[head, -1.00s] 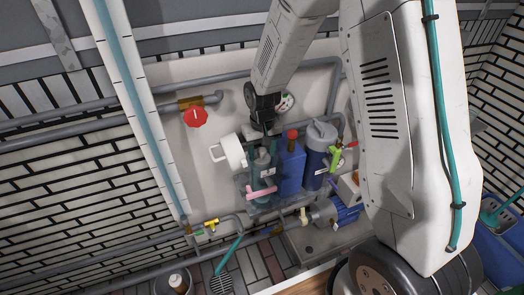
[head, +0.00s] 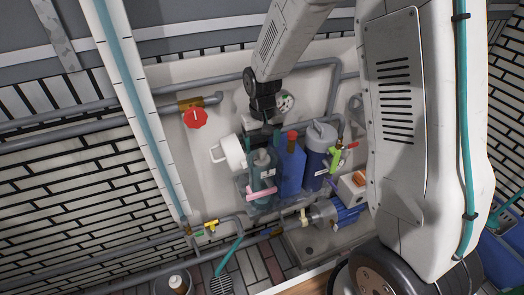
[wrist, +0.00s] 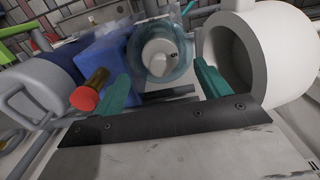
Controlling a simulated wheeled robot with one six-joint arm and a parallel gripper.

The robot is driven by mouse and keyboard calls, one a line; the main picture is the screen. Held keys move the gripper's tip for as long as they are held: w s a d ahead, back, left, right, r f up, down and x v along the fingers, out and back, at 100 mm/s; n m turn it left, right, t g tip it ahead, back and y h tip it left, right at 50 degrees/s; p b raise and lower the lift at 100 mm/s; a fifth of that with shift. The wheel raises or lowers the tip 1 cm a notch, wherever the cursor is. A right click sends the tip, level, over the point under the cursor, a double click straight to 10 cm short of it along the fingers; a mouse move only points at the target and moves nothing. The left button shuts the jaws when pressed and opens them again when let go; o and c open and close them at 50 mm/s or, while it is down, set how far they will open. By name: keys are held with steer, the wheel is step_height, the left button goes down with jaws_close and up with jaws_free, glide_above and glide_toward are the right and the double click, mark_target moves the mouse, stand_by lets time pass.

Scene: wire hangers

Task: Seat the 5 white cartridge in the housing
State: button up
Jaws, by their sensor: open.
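A white, round-topped cartridge (wrist: 160,55) shows in the wrist view inside a clear teal cylindrical housing (wrist: 183,62). In the head view the housing (head: 263,182) stands upright on the wall panel, with a pale shape inside. How deep the cartridge sits cannot be told. My gripper (head: 264,138) is above the housing in the head view. In the wrist view its two teal fingers (wrist: 163,88) are spread apart, with the housing beyond and between them. They hold nothing. No number on the cartridge can be read.
A hollow white cylinder with a handle (head: 232,152) is close left of the housing. A blue container with a red cap (head: 291,170) and a blue canister (head: 318,158) stand close right. A pink handle (head: 261,192) crosses low in front. Pipes and a red valve (head: 195,118) surround them.

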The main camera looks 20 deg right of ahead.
steer(key=s+d+r, duration=0.1)
steer(key=s+r, duration=0.2)
steer(key=r, duration=0.5)
steer(key=s+r, duration=0.3)
steer(key=r, duration=0.4)
steer(key=s+d+r, duration=0.1)
steer(key=s+r, duration=0.2)
steer(key=s, duration=0.9)
steer(key=s+d+r+t, duration=0.1)
steer(key=s+r, duration=0.3)
steer(key=s, duration=0.8)
steer(key=shift+r, duration=0.2)
